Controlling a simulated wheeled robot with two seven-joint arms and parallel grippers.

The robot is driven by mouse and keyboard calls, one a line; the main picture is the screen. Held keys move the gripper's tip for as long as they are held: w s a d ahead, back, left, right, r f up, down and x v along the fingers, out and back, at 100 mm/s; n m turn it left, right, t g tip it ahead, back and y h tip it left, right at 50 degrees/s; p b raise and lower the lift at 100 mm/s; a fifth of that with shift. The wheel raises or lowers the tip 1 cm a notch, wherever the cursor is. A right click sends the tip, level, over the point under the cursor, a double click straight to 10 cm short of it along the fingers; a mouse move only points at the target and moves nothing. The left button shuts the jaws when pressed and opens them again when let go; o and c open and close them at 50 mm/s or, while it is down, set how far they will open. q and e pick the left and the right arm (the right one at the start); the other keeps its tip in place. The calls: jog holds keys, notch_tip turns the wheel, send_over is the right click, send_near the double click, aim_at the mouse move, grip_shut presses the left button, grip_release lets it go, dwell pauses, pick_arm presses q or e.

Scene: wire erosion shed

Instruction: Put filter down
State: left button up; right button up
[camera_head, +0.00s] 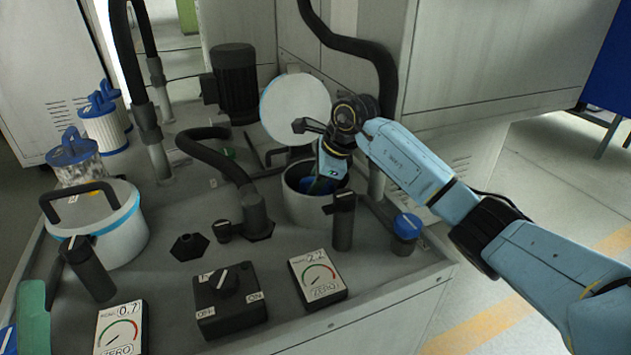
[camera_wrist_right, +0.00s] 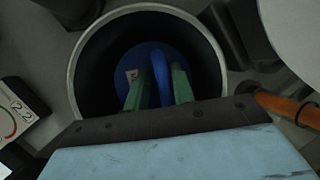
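My right gripper (camera_wrist_right: 160,85) reaches down into the open round filter housing (camera_head: 300,208) on the machine top. In the right wrist view its two green fingers stand on either side of the blue handle (camera_wrist_right: 160,72) of the filter and look closed on it. The filter's blue cap (camera_wrist_right: 138,62) sits deep inside the dark housing, below the rim (camera_wrist_right: 78,62). The filter's body is hidden. In the head view the fingers are mostly hidden by the wall.
A round white lid (camera_head: 295,108) stands raised behind the housing. Filters with blue handles (camera_head: 76,158) and a lidded pot (camera_head: 115,235) stand at left. A black post (camera_head: 343,222), gauge (camera_head: 318,280), switch box (camera_head: 230,300) and black hose (camera_head: 215,155) crowd the housing.

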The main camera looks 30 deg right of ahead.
jog(key=shift+o, duration=1)
